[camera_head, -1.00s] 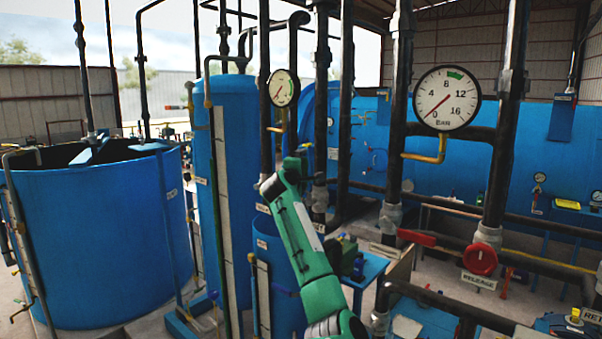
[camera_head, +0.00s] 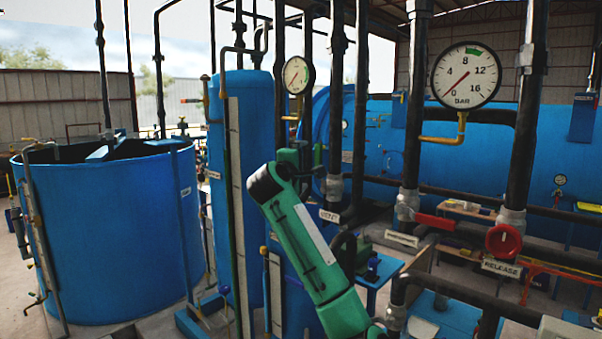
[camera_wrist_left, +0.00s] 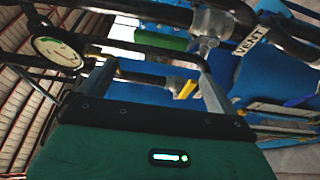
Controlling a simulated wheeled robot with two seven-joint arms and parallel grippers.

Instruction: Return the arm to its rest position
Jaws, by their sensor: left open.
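My left arm (camera_head: 305,245) is a green link that rises from the bottom centre of the head view, in front of the blue vessels. Its hand is mostly hidden behind the upper end of that link. In the left wrist view my left gripper (camera_wrist_left: 156,84) shows two grey fingers standing well apart. No held object shows between them; pipework and blue surfaces lie behind. My right gripper is in neither view.
A red RELEASE valve (camera_head: 503,241) and a large gauge (camera_head: 466,75) stand at right. A smaller gauge (camera_head: 298,75) and a VENT label (camera_head: 329,216) are near my arm. A blue open tank (camera_head: 110,240) stands left. Vertical pipes crowd the middle.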

